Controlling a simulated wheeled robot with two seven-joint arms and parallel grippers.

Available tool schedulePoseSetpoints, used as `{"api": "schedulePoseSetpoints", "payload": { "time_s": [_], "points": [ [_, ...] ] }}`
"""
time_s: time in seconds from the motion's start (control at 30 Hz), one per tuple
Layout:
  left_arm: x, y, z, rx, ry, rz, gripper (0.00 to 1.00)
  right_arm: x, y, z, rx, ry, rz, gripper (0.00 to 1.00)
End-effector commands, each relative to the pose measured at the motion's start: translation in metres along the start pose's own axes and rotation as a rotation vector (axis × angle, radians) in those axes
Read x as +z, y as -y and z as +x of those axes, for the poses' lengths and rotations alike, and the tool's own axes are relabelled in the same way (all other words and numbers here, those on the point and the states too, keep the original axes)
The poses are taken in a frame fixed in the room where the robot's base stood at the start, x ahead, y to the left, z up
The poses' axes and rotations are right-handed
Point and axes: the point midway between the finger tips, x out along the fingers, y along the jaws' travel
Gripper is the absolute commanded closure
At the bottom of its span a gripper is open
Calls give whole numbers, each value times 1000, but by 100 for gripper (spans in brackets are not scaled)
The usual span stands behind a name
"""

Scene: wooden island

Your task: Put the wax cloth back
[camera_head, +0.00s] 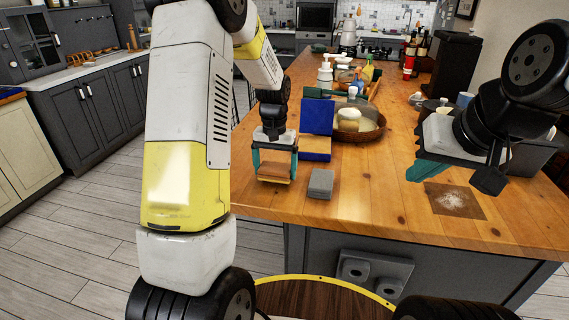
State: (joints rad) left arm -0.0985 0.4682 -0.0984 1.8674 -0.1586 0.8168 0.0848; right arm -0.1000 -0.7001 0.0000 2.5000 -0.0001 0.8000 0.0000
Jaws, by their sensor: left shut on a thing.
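My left gripper (274,178) is over the near left part of the wooden island, beside a blue box. Its teal fingers are shut on a flat tan-brown piece with a yellowish edge, which looks like the wax cloth (275,166). The fingers partly hide it, and I cannot tell whether it touches the island top. The blue box has an upright blue panel (316,116) and a low blue part (314,149) with a tan edge. My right gripper (428,171) hangs over the right side of the island; its finger gap is not clear.
A grey block (320,184) lies just right of my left gripper. A round basket (371,135) with pale round items stands behind. A brown mat (455,201) with white powder lies near the front right. Bottles and cups crowd the back; the front middle of the wooden island (375,200) is clear.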

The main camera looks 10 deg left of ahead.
Motion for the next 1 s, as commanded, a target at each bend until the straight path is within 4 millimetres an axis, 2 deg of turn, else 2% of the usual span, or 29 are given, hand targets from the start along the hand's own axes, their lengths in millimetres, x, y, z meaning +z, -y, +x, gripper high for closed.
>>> {"api": "schedulePoseSetpoints", "payload": {
  "time_s": [0.03, 0.1, 0.47, 0.5, 0.83, 1.0],
  "points": [
    [1, 0, 9, 0, 4, 0, 42, 0, 0, 0, 0, 0, 0, 100],
    [0, 0, 15, 0, 1, -1, 42, 0, 0, 0, 0, 0, 0, 100],
    [0, 0, 19, 0, 0, -1, 42, 0, 0, 0, 0, 0, 0, 100],
    [0, 0, 19, 0, 0, -1, 2, 0, 0, 0, 0, 0, 0, 100],
    [0, 0, 14, 0, -3, -1, 0, 0, 0, 0, 0, 0, 0, 100],
    [-1, 0, -12, 0, -7, 0, 0, 0, 0, 0, 0, 0, 0, 100]
  ]
}}
